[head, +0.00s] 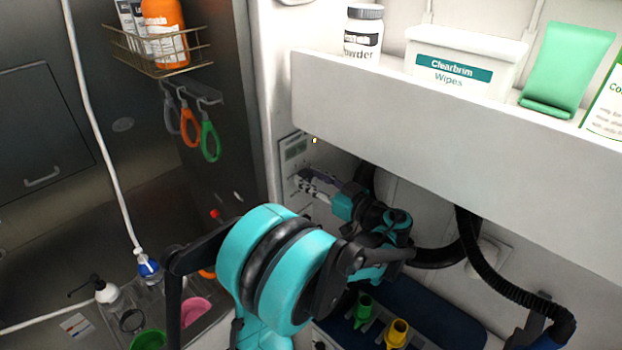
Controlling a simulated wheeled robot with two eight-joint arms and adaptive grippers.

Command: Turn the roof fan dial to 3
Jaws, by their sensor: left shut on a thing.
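A pale control panel (295,150) with a small grey display is mounted on the wall under the shelf's left end. My left gripper (312,184) is at this panel, with its fingertips against its lower part. It is shut on what appears to be the roof fan dial. The dial is hidden by the fingers, so its setting and markings cannot be read. My left arm's teal joints cover much of the view below. My right gripper is not in view.
A white shelf (450,110) overhangs my gripper, holding a powder jar (363,35), a wipes box (465,60) and a green tube (568,68). A black hose (500,285) hangs at the right. Coloured nozzles stand in a dark blue tray (430,318) below.

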